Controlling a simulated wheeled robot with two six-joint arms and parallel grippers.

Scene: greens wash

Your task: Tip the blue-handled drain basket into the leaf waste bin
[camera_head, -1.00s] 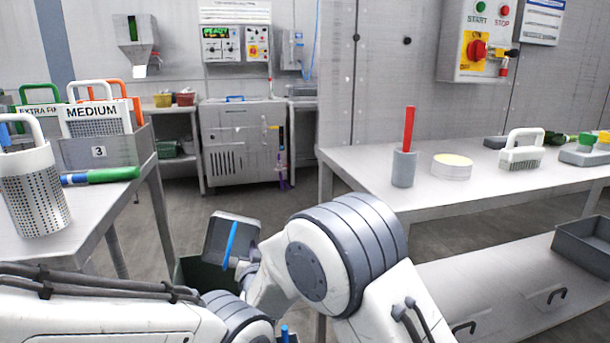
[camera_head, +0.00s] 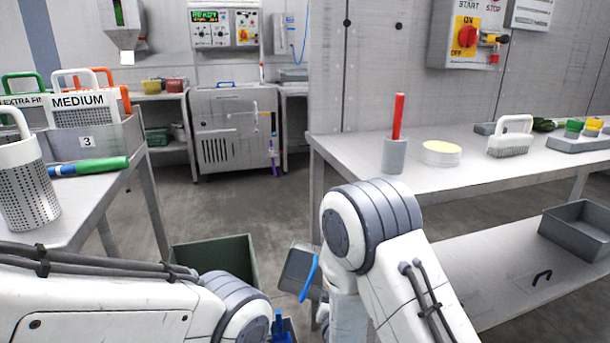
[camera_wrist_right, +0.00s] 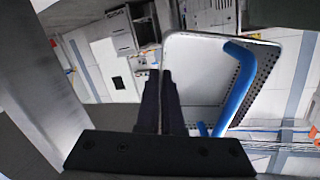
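The grey drain basket (camera_head: 297,270) with its blue handle (camera_head: 309,278) hangs tilted beside my right forearm, just right of the bin. In the right wrist view the pale perforated basket (camera_wrist_right: 195,80) fills the middle, its handle to the right. No leaves show in the visible part. My right gripper (camera_wrist_right: 160,78) has its dark fingers close together at the basket's near edge; the exact grip is partly hidden. The dark green leaf waste bin (camera_head: 250,262) stands on the floor, its front covered by my left arm.
A bench (camera_head: 330,150) on the right holds a red-handled tool (camera_head: 397,120), a round yellow-topped tub (camera_head: 440,152) and a brush (camera_head: 511,138). A left table carries a perforated white basket (camera_head: 25,190) and labelled racks. A blue item (camera_head: 279,326) shows at the bottom. The floor between is clear.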

